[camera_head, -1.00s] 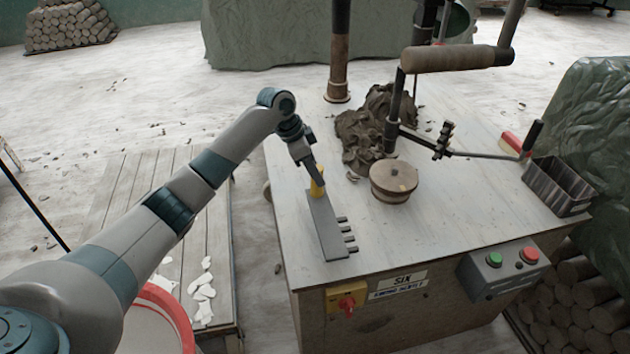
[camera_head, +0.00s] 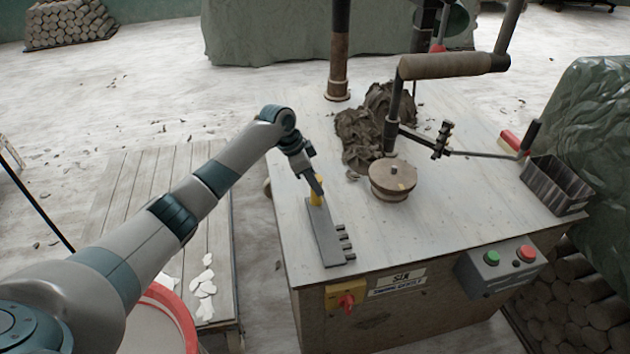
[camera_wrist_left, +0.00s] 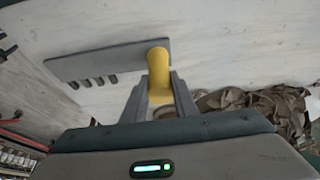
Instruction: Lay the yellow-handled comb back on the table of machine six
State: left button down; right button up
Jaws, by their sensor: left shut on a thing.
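The comb (camera_head: 325,232) is a flat grey plate with several short dark teeth on its right edge and a yellow handle (camera_head: 316,199). My left gripper (camera_head: 318,192) is shut on the yellow handle from above. The comb is at the left part of the pale table of machine six (camera_head: 420,225); I cannot tell whether it touches the top or is just above it. In the left wrist view the yellow handle (camera_wrist_left: 158,68) stands between the fingers of my left gripper (camera_wrist_left: 160,88), with the grey plate (camera_wrist_left: 105,62) beyond. My right gripper is not in view.
A brown clay heap (camera_head: 365,135) and a round wooden block (camera_head: 393,180) are right of the comb. A lever with a brown grip (camera_head: 455,65) rises above the table. A metal box (camera_head: 557,185) and a red-backed brush (camera_head: 512,142) are at the right. The front middle of the table is clear.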

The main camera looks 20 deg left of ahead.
pick_arm(q)
jog(key=c, duration=1.4)
grip_release()
jog(key=shift+c, duration=0.2)
jog(key=b+v, duration=0.2)
jog(key=v, duration=1)
jog(key=shift+b, duration=0.3)
